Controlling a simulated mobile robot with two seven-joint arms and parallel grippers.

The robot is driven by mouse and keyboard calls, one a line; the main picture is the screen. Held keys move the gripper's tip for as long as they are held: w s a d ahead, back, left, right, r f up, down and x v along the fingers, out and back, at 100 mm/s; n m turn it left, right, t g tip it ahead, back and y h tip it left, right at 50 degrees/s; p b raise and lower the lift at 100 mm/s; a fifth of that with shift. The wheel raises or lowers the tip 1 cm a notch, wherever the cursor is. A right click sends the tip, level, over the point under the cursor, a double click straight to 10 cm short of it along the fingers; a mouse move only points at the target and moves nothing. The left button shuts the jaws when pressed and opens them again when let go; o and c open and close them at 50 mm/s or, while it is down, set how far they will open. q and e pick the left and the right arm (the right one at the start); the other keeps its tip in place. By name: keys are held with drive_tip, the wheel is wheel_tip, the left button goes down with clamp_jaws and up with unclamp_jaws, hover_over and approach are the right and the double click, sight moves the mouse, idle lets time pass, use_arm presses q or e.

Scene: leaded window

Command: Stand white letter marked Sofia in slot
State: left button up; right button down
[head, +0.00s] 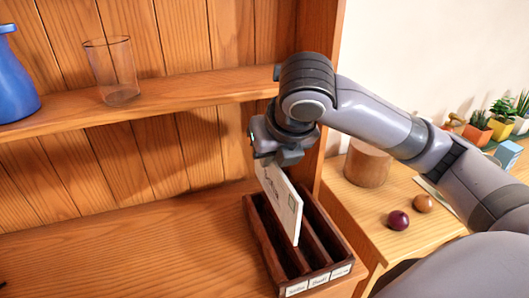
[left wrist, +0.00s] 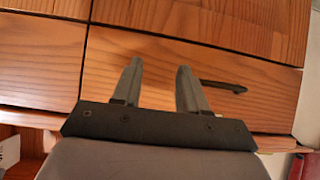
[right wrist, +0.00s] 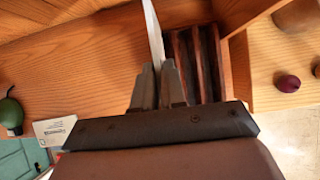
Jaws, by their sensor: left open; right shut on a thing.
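The white letter (head: 283,205) is held upright on edge, tilted a little, with dark writing too small to read surely. My right gripper (head: 278,158) is shut on its upper edge. The letter also shows between the fingers in the right wrist view (right wrist: 153,32). The dark wooden slot rack (head: 317,270) is under and beside the letter, with narrow slots and small white front labels. The letter's lower edge overlaps the rack's left part; I cannot tell whether it is inside a slot. My left gripper (left wrist: 159,72) is open and empty before wooden drawer fronts.
A glass (head: 112,72) and a blue jug (head: 14,80) stand on the upper shelf (head: 180,95). The cabinet's side post is close right of the rack.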

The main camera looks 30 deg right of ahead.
sight(272, 179)
drive_tip(key=shift+d, duration=0.1)
idle(0.4)
drive_tip(key=shift+f+b, duration=1.3)
drive_tip(key=shift+f, duration=1.55)
wheel_tip(272, 179, down, 6)
drive_tip(key=b, duration=0.1)
drive_tip(key=shift+f+b, duration=0.2)
drive_tip(key=shift+b, duration=0.2)
drive_tip(key=c, duration=1.1)
unclamp_jaws()
